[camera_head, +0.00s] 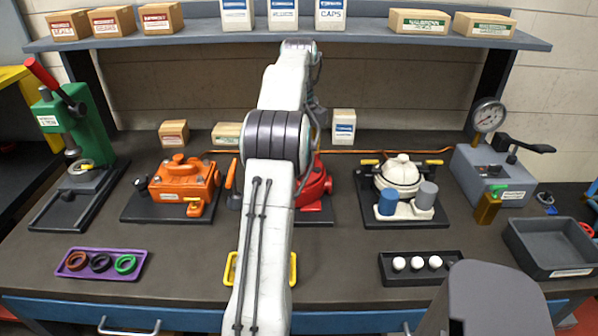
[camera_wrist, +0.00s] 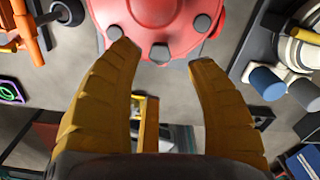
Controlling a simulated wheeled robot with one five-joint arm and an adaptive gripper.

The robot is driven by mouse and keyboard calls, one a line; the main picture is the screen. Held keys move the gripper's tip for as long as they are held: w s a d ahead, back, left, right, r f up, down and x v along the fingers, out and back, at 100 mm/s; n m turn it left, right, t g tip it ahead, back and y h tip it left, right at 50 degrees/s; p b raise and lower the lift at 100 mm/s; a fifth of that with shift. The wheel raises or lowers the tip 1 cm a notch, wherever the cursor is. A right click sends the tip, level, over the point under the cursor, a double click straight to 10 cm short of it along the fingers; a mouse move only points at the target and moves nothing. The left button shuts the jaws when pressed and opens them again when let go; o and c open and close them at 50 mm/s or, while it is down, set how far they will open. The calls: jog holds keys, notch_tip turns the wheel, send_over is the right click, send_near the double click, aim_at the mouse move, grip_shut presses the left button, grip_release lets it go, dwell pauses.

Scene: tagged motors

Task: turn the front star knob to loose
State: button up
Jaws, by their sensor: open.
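A red machine (camera_head: 314,184) stands on a dark base at the middle of the bench, mostly hidden behind my arm in the head view. In the wrist view its round red body (camera_wrist: 160,22) with grey studs along the rim fills the top middle. I cannot pick out a star knob for certain in either view. My gripper (camera_wrist: 164,56) is open, with one yellow finger on each side below the red body. Nothing is held between the fingers. I cannot tell whether the fingertips touch the red body. The gripper is hidden by my arm in the head view.
An orange machine (camera_head: 186,182) stands left and a white-domed one (camera_head: 400,174) right. A purple tray of rings (camera_head: 140,273), a black tray of white balls (camera_head: 448,279) and yellow handles (camera_head: 294,268) are nearer the front. A shelf (camera_head: 350,34) spans the back.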

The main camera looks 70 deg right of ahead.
jog(key=shift+f+b, duration=0.65)
jog(key=shift+f, duration=2.05)
jog(key=shift+c, duration=0.2)
grip_shut()
